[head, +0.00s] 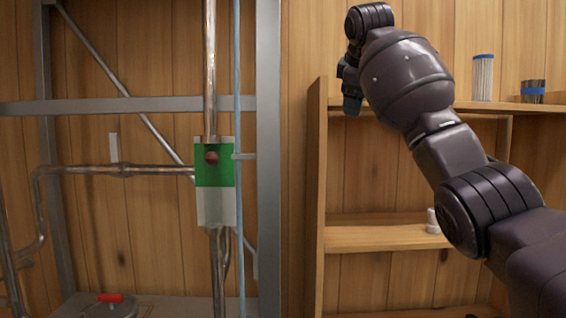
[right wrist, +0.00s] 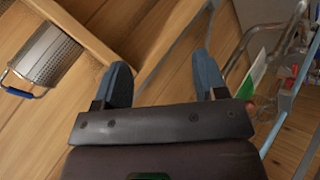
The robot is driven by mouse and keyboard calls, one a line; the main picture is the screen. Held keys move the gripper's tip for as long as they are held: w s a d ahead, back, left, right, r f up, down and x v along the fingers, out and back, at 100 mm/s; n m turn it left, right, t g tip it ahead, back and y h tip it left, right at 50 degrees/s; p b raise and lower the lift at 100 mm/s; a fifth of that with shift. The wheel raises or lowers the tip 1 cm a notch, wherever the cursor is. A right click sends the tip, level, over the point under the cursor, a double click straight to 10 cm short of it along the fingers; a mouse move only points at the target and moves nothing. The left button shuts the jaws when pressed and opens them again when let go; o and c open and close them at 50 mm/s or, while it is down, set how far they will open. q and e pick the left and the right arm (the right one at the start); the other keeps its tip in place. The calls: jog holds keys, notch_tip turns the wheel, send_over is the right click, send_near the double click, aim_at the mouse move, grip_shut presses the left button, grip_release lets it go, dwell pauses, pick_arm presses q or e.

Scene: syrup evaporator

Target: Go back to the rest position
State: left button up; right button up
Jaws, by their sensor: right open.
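My right arm comes in from the right in the head view, raised in front of the wooden shelf. Its right gripper (head: 350,95) is at the upper middle, partly hidden behind the wrist. In the right wrist view the right gripper (right wrist: 165,85) shows two blue-grey fingertips set wide apart, with nothing between them. Beyond the fingers are wooden boards. My left gripper is not in the head view.
A wooden shelf (head: 375,238) stands behind my right arm, with a filter cylinder (head: 483,78) on its top board. A metal frame (head: 268,150) with pipes and a green-and-white box (head: 214,178) stands left. A red-handled lid (head: 110,300) is low left.

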jog(key=s+d+f+m+g, duration=0.1)
jog(key=s+d+f+m, duration=0.15)
jog(key=f, duration=1.75)
jog(key=s+d+f+m+g, duration=0.1)
jog(key=d+f, duration=0.2)
jog(key=f, duration=1.7)
jog(key=s+d+f+m+g, duration=0.1)
jog(key=s+d+f+m, duration=0.2)
jog(key=s+f, duration=1.45)
jog(key=s+d+f+m+g, duration=0.1)
jog(key=s+d+f+m, duration=0.2)
jog(key=s, duration=1.1)
jog(key=s+f+m+g, duration=0.1)
jog(key=s+f+m, duration=0.3)
jog(key=s, duration=1.1)
pick_arm(q)
jog(key=b, duration=0.1)
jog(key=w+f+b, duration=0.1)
jog(key=b, duration=0.1)
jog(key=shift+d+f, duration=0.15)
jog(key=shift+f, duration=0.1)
pick_arm(e)
jog(key=w+f+n+t, duration=0.1)
jog(key=w+f+t, duration=0.2)
jog(key=f, duration=0.4)
jog(key=w+f+t, duration=0.4)
jog(key=f, duration=0.3)
jog(key=shift+w+n+t+y, duration=0.3)
jog(key=shift+n+t, duration=0.05)
jog(key=shift+t, duration=0.05)
